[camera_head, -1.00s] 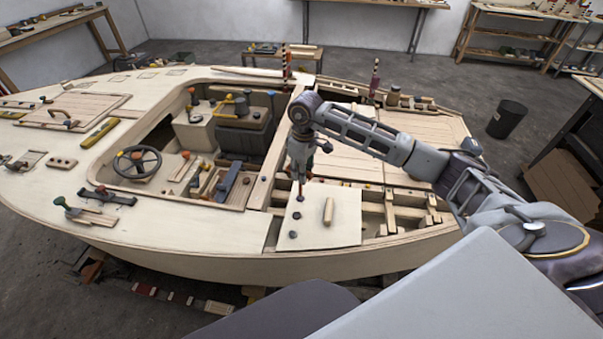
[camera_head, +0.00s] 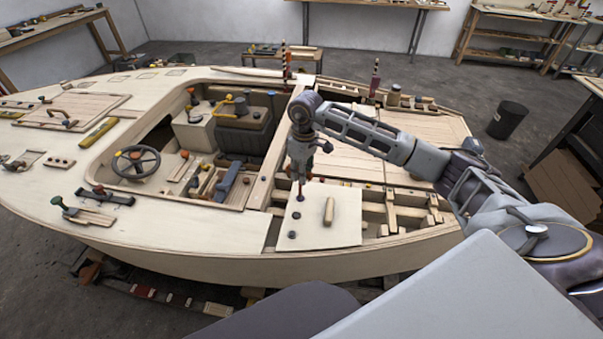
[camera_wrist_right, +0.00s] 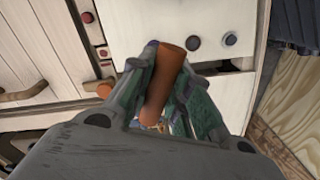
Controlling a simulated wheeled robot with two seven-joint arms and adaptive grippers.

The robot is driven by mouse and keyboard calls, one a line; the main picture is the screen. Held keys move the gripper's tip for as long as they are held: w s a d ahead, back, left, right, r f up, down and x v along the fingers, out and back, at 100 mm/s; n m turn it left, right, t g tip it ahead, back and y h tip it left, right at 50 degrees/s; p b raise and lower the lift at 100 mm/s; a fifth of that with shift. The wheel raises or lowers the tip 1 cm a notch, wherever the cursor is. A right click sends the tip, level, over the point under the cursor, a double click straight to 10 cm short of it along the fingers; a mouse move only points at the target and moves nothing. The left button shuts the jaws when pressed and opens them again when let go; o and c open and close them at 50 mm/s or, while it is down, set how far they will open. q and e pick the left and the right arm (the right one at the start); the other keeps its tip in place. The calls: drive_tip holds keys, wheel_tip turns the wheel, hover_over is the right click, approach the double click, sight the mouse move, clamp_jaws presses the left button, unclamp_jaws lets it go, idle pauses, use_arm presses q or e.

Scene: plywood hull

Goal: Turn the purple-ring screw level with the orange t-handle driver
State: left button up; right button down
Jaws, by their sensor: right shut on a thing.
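My right gripper (camera_head: 300,172) points down over the pale panel (camera_head: 338,232) in the head view. It is shut on the orange t-handle driver, whose orange handle (camera_wrist_right: 165,82) lies between the fingers in the right wrist view. The driver's thin shaft (camera_head: 300,187) reaches down to the farthest of several dark screws, the purple-ring screw (camera_head: 300,198). Whether the tip sits in the screw and how high the screw stands are too small to tell. Two more screws, a middle one (camera_head: 296,214) and a near one (camera_head: 292,234), are apart from the driver. My left gripper is not in view.
A wooden handle block (camera_head: 329,210) stands on the panel right of the screws. Open framing (camera_head: 405,213) lies to the right and the cockpit with a steering wheel (camera_head: 136,161) to the left. Striped posts (camera_head: 285,65) rise at the far edge.

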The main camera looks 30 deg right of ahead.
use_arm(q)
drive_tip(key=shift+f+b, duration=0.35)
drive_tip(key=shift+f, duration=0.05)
use_arm(e)
drive_tip(key=shift+f, duration=0.35)
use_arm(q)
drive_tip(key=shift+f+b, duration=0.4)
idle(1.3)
use_arm(e)
drive_tip(key=shift+f, duration=0.1)
